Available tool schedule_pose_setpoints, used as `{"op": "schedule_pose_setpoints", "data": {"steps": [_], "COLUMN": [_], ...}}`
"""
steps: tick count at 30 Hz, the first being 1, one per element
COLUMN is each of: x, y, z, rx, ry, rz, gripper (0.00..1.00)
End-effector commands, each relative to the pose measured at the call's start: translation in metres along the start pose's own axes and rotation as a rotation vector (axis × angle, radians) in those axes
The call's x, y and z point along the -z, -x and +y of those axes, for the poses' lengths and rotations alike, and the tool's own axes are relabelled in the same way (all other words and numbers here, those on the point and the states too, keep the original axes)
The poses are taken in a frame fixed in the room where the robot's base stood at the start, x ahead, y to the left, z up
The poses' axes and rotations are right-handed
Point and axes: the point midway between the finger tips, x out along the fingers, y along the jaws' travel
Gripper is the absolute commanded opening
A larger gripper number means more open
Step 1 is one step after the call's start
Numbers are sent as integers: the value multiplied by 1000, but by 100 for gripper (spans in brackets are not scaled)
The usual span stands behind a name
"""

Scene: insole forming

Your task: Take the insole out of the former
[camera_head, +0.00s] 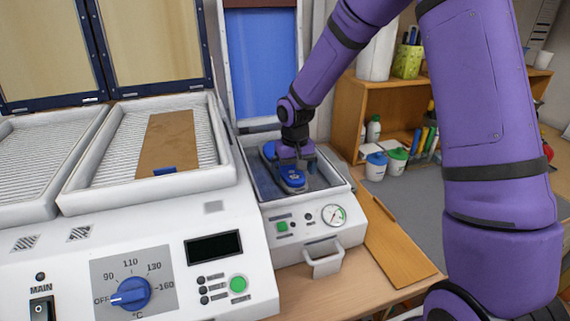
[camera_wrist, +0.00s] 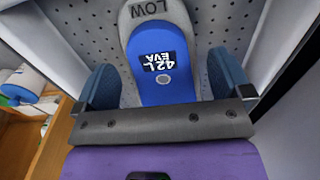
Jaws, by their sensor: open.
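The former (camera_head: 335,242) is a white box with an open lid, a green button and a round gauge. The blue insole (camera_head: 291,179) lies in its tray. In the wrist view the blue insole (camera_wrist: 158,85) carries a label reading "42 L EVA" and lies against a grey piece marked "LOW" (camera_wrist: 152,10). My gripper (camera_head: 296,160) is down in the tray over the insole. In the wrist view my gripper's fingers (camera_wrist: 165,85) are open, one on each side of the insole, with gaps between.
A white heater (camera_head: 170,265) with a blue dial stands left, a brown sheet (camera_head: 167,140) on its open plate. The former's raised lid (camera_head: 262,65) stands behind my gripper. A wooden shelf (camera_head: 395,85) and lidded jars (camera_head: 376,166) are at right. A brown board (camera_head: 398,245) lies on the table.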

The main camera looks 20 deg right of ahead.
Motion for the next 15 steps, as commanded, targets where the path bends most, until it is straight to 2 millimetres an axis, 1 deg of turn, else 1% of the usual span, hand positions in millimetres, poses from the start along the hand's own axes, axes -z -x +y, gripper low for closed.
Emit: {"op": "schedule_pose_setpoints", "data": {"steps": [3, 9, 10, 11, 12, 14, 15], "x": [0, 0, 0, 0, 0, 0, 0], "y": [-7, -7, -7, -7, -7, -7, -7], "z": [0, 0, 0, 0, 0, 0, 0], "rx": [-1, -1, -1, -1, -1, 0, 0], "ry": [1, 1, 1, 1, 1, 1, 1], "rz": [-1, 0, 0, 0, 0, 0, 0], "gripper": [97, 97, 94, 88, 78, 65, 55]}}
